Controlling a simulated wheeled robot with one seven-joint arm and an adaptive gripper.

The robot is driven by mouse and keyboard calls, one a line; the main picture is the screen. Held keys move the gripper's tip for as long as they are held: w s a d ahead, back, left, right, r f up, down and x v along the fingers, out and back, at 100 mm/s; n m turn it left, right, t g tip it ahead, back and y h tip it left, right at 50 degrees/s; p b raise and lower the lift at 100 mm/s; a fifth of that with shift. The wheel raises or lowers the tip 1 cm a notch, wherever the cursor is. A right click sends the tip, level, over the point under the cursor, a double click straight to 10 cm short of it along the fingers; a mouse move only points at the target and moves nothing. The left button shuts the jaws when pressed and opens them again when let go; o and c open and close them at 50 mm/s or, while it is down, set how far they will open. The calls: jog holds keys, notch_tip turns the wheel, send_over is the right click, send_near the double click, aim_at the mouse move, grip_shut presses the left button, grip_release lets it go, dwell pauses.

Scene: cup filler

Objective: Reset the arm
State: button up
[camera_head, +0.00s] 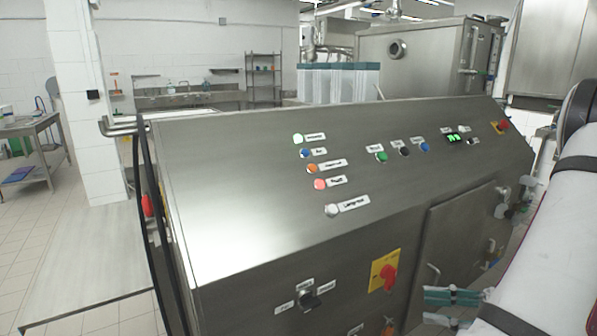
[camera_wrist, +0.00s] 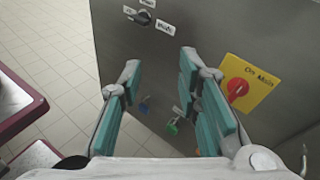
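My gripper (camera_head: 453,298) shows at the lower right of the head view, in front of the lower face of a steel control cabinet (camera_head: 240,200). My white arm reaches in from the right edge. In the wrist view my gripper (camera_wrist: 160,78) is open, its teal-padded fingers wide apart with nothing between the tips. Beyond the fingers are the cabinet front and the tiled floor. The gripper appears apart from the cabinet.
A red rotary switch on a yellow plate (camera_head: 385,271) and a black selector knob (camera_head: 309,299) are on the cabinet front.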

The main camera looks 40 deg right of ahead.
jog(key=w+a+r+n+g+p, duration=0.1)
jog(key=w+a+r+n+g, duration=0.1)
jog(key=a+r+n+g, duration=0.25)
jog(key=w+a+r+n+g+y+p, duration=0.1)
jog(key=w+a+r+n+g, duration=0.15)
jog(key=a+n, duration=0.35)
jog(key=w+a+r+n+g+p, duration=0.1)
jog(key=w+a+r+n+g, duration=0.2)
jog(key=a, duration=0.4)
jog(key=s+a+r+n+h+p, duration=0.3)
jog(key=s+a+r+n+h, duration=0.2)
jog(key=n, duration=1)
jog(key=a+r+h, duration=0.3)
jog(key=a+r, duration=0.2)
jog(key=a, duration=0.2)
jog(key=shift+r+p, duration=0.2)
jog(key=shift+p, duration=0.15)
